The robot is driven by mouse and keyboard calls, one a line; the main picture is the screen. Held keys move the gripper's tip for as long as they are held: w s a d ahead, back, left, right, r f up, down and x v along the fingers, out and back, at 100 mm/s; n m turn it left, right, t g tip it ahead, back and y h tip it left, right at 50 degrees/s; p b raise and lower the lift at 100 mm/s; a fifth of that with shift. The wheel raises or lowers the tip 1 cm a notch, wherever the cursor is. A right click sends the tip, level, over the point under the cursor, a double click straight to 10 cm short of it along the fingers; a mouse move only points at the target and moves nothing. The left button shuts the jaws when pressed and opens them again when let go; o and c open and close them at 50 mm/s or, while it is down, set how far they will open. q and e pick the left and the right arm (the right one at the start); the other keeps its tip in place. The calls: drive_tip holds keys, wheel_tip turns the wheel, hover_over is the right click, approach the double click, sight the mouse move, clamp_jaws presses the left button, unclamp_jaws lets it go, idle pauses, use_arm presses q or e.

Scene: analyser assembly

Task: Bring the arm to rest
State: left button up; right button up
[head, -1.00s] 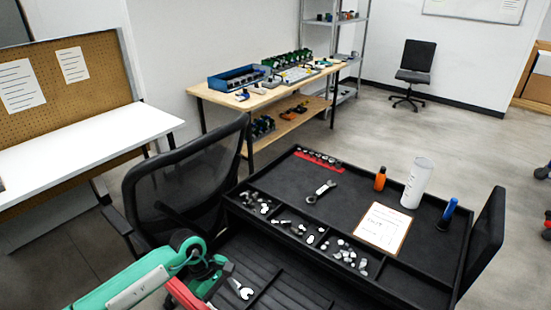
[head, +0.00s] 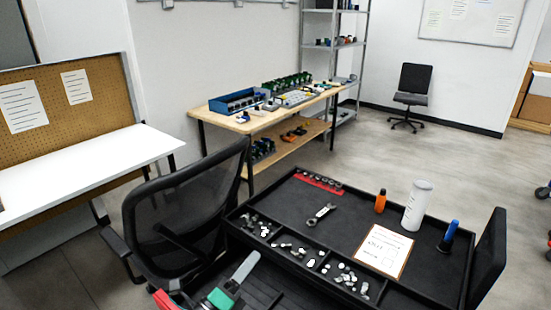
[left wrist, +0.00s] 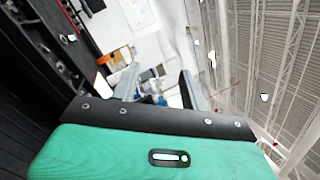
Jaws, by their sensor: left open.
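My left gripper (head: 243,270) shows at the bottom of the head view, green at its base with a grey finger, in front of the black workbench (head: 290,215). It appears empty. In the left wrist view its two grey fingers (left wrist: 160,88) stand apart beyond the green housing, with nothing between them but distant room. Most of my left arm is outside the head view. My right gripper is not in view.
The bench holds a wrench (head: 321,214), orange bottle (head: 380,202), white cylinder (head: 417,207), clipboard (head: 384,250) and bins of small parts. A black mesh chair (head: 185,205) stands close on the left. Open floor (head: 450,160) lies beyond the bench.

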use_arm(q)
drive_tip(key=s+a+f+n+g+y, duration=0.1)
drive_tip(key=s+a+f+n+y, duration=0.1)
drive_tip(key=a+f+n+y, duration=0.6)
drive_tip(key=s+a+f+n+g+y, duration=0.1)
drive_tip(key=s+a+f+n+y, duration=0.15)
drive_tip(key=a+n+y, duration=0.65)
drive_tip(key=s+f+n+g+h, duration=0.2)
drive_tip(key=s+f+n+g, duration=0.35)
drive_tip(key=s, duration=0.55)
drive_tip(key=s+f+n+g+h, duration=0.2)
drive_tip(key=s+f+n+g, duration=0.4)
drive_tip(key=s, duration=0.4)
wheel_tip(320, 180, down, 30)
drive_tip(key=r+g, duration=0.1)
drive_tip(key=s+a+f+g, duration=0.1)
drive_tip(key=s+a+f, duration=0.2)
drive_tip(key=s+f, duration=1.6)
drive_tip(key=shift+s+f+p, duration=0.25)
drive_tip(key=shift+s+p, duration=0.05)
drive_tip(key=shift+p, duration=0.1)
